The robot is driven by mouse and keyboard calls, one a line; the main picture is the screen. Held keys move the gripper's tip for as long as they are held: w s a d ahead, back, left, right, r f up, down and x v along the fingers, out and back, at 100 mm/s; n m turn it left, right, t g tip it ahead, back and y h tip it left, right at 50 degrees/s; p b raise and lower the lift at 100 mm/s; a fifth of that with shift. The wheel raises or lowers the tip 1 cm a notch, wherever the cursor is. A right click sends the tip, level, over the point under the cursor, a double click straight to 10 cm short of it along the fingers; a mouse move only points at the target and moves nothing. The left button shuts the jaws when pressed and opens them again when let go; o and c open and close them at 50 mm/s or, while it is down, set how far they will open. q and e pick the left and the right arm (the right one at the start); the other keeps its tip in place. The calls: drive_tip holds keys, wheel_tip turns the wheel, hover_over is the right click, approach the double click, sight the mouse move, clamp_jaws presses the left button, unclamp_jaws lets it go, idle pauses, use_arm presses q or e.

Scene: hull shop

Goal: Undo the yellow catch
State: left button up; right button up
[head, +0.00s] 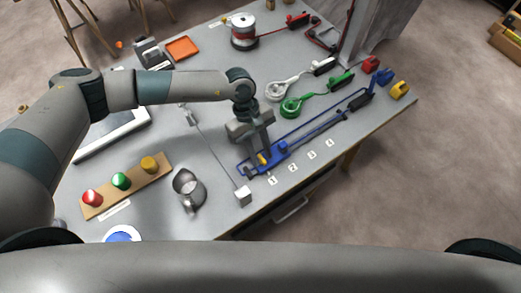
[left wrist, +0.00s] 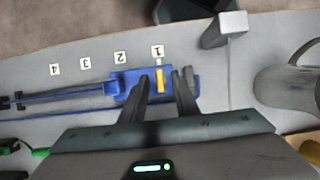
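The yellow catch (head: 262,158) is a small upright bar near the close end of a long blue slide device (head: 312,132) on the bench. In the left wrist view the catch (left wrist: 161,82) stands on the blue base (left wrist: 130,94), below the label "1". My left gripper (head: 262,151) is over this end of the device, pointing down. In the left wrist view its two dark fingers are spread, one on each side of the catch, with gaps visible. I cannot tell how far the fingertips are above the base. My right gripper is not in view.
A metal jug (head: 188,188) and a white block (head: 243,196) stand close by. A board with red, green and yellow buttons (head: 126,183) lies to the left. Green (head: 292,106) and white (head: 282,91) cable coils lie beyond the device. The strip with number labels is otherwise clear.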

use_arm(q)
clamp_jaws()
drive_tip(key=shift+f, duration=0.1)
